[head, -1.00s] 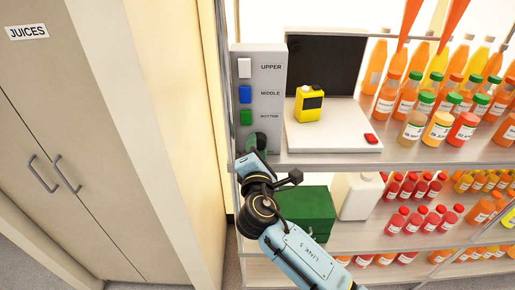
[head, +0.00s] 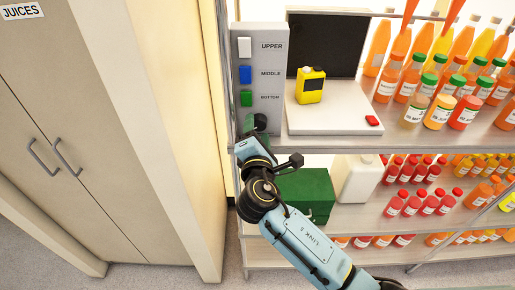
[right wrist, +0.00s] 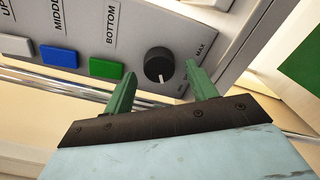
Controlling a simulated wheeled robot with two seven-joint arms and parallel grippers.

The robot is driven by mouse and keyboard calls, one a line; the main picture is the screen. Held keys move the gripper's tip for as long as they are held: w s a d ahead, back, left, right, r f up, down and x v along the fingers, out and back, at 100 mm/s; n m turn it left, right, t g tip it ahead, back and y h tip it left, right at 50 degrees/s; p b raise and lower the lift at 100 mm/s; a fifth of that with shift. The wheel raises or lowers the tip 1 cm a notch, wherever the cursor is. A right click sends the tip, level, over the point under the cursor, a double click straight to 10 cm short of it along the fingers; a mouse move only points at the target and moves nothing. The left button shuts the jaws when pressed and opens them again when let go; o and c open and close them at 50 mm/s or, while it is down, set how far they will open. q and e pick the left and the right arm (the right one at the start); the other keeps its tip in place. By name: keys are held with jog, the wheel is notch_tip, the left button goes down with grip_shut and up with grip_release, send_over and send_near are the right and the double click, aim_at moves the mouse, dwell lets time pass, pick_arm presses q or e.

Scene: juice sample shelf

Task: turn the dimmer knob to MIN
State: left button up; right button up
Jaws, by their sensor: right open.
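The dimmer knob (right wrist: 158,65) is black and round with a white pointer mark, on the grey panel (right wrist: 215,20) beside the BOTTOM button. In the right wrist view the mark points down the picture, away from the MAX label (right wrist: 202,50). A small label near the right finger is too hidden to read. My right gripper (right wrist: 160,78) is open, with one green finger on each side of the knob in the picture. Contact cannot be told. In the head view the right gripper (head: 260,123) is at the panel's lower part and hides the knob. My left gripper is not in view.
White, blue (head: 245,74) and green (head: 246,98) buttons sit above the knob. A yellow container (head: 311,85) stands on a white device (head: 335,118) to the right. A green box (head: 305,193) and bottles fill the shelves. A cabinet (head: 60,110) stands left.

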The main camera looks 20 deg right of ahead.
jog(key=b+v, duration=0.2)
jog(key=v, duration=1)
jog(key=shift+s+b, duration=0.3)
jog(key=shift+a, duration=0.1)
